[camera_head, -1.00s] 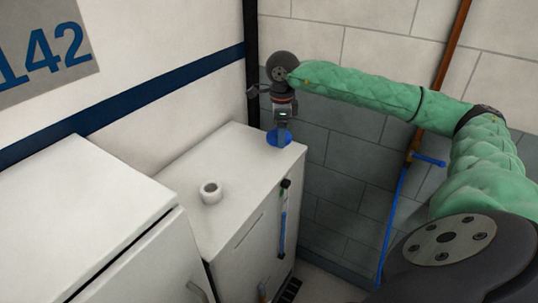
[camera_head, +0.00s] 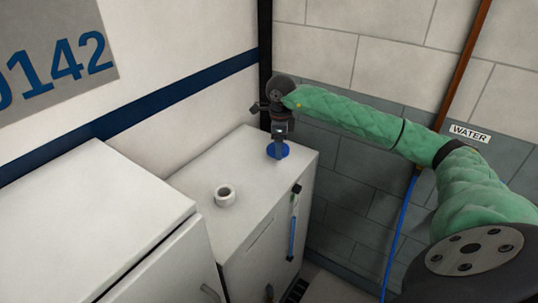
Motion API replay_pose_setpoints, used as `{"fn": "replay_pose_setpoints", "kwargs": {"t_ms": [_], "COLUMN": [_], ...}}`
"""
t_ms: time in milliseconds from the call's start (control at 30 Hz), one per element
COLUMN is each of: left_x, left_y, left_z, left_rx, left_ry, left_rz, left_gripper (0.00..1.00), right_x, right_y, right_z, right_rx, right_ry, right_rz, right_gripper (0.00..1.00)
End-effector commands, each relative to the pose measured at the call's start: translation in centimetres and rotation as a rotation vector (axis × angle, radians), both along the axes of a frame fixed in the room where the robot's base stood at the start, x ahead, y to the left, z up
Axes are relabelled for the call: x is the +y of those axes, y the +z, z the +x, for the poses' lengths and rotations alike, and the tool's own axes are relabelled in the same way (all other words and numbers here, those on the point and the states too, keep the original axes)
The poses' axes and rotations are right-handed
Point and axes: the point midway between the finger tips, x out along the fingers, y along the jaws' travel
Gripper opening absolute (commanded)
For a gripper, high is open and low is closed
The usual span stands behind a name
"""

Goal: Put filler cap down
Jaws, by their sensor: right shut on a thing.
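The filler cap (camera_head: 284,151) is a blue disc at the back right part of the white tank's top (camera_head: 190,182). My right gripper (camera_head: 279,141) points down from above and is shut on the cap. The cap is at or just above the tank top; I cannot tell whether it touches. The open white filler neck (camera_head: 224,195) stands on the tank top, nearer the front and apart from the cap. My left gripper is not in view.
A white cabinet (camera_head: 100,215) stands at the front left. A sight tube (camera_head: 292,225) runs down the tank's front. A blue hose (camera_head: 402,225) and a copper pipe (camera_head: 468,60) run along the tiled wall, near a WATER label (camera_head: 469,133).

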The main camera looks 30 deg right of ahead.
Motion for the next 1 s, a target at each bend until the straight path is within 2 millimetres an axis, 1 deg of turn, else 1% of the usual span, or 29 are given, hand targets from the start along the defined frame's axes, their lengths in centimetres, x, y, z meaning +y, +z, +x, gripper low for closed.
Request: {"fn": "replay_pose_setpoints", "kwargs": {"t_ms": [33,100,200,300,467,733,867,1000], "left_x": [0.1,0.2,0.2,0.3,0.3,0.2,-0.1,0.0], "left_y": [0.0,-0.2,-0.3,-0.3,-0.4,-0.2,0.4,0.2], "left_z": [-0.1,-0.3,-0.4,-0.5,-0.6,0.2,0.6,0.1], "left_rx": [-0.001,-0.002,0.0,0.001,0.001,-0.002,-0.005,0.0], "left_ry": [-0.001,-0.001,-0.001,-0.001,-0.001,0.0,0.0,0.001], "left_rz": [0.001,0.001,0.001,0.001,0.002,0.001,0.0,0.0], "left_gripper": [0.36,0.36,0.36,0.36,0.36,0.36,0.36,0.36], "right_x": [0.6,1.1,1.6,2.0,2.1,2.1,2.1,2.1], "right_y": [-0.4,-0.9,-1.6,-2.0,-2.7,-6.0,-6.3,-6.3], "right_z": [0.7,1.5,2.5,3.0,3.2,3.1,3.1,3.1], "right_rx": [0.0,0.0,0.0,-0.001,0.0,0.001,-0.001,-0.001], "right_ry": [0.001,0.001,-0.001,0.0,-0.001,0.0,0.0,0.0], "right_rz": [0.003,0.002,0.002,0.002,0.0,0.001,0.001,0.001], "right_gripper": [0.48,0.48,0.48,0.48,0.48,0.48,0.48,0.48]}}
